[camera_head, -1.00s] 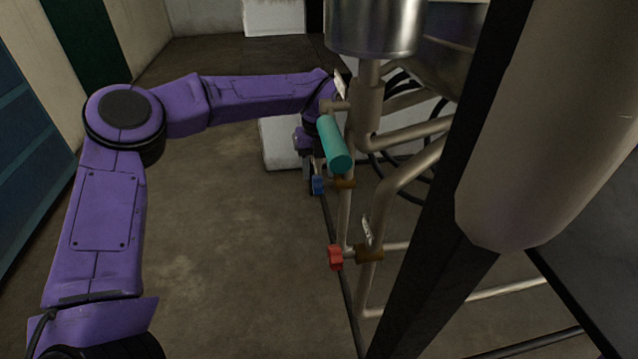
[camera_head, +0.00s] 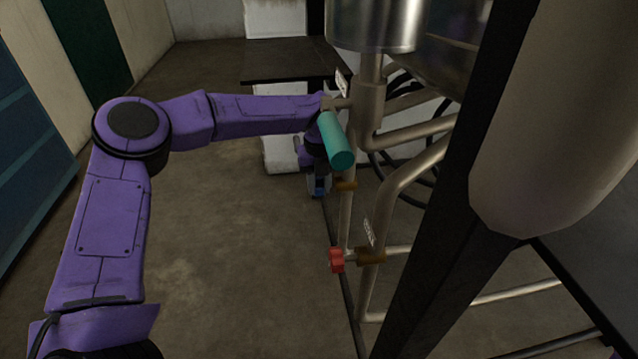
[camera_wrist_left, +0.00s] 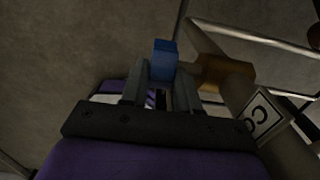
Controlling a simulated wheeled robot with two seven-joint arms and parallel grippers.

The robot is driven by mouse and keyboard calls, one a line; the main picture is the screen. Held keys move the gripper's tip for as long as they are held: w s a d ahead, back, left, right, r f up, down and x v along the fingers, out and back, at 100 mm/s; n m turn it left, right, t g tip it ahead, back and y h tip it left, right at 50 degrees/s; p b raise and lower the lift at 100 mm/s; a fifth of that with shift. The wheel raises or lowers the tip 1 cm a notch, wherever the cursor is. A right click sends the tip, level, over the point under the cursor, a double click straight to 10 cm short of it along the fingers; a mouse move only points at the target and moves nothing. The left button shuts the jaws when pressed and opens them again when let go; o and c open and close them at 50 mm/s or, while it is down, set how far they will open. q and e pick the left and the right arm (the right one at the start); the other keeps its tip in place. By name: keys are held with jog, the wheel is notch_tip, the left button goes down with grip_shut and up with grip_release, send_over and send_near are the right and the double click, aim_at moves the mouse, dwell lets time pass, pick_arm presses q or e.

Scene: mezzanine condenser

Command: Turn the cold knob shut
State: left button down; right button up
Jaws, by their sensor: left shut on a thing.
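The cold knob is the blue knob (camera_wrist_left: 164,60), on a brass valve body (camera_wrist_left: 224,73) on the pipe. In the left wrist view it stands between my two fingers, and my left gripper (camera_wrist_left: 163,75) is shut on it. In the head view the left gripper (camera_head: 318,185) is at the valve, small and partly hidden by my own arm; only a bit of blue shows there. A white tag with a letter C (camera_wrist_left: 262,114) is on the pipe beside the valve. My right gripper is in neither view.
A red knob (camera_head: 337,260) sits on a lower brass valve, nearer to me. A teal cylinder (camera_head: 336,140) sticks out just above the gripper. Metal pipes, a steel vessel (camera_head: 374,22) and a dark post crowd the right. The floor at left is clear.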

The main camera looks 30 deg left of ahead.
pick_arm(q)
jog(key=t+y+b, duration=0.1)
jog(key=t+b, duration=0.1)
jog(key=b, duration=0.1)
jog(key=f+t+y+b, duration=0.1)
jog(key=t+y+b, duration=0.1)
jog(key=b, duration=0.2)
jog(key=s+f+t+y+b, duration=0.1)
jog(key=t+b, duration=0.1)
jog(key=b, duration=0.2)
jog(key=shift+d+t+y, duration=0.3)
jog(key=shift+y, duration=0.1)
jog(key=t+y+b, duration=0.1)
jog(key=b, duration=0.2)
jog(key=shift+t, duration=0.3)
jog(key=shift+r+t+y+b, duration=0.15)
jog(key=shift+t+y+b, duration=0.15)
jog(key=shift+y+b, duration=0.15)
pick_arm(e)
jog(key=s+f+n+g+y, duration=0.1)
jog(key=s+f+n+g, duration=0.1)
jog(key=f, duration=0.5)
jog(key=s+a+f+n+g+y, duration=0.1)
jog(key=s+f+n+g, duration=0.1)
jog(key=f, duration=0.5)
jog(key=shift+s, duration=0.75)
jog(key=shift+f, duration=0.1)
pick_arm(q)
jog(key=c, duration=0.9)
grip_release()
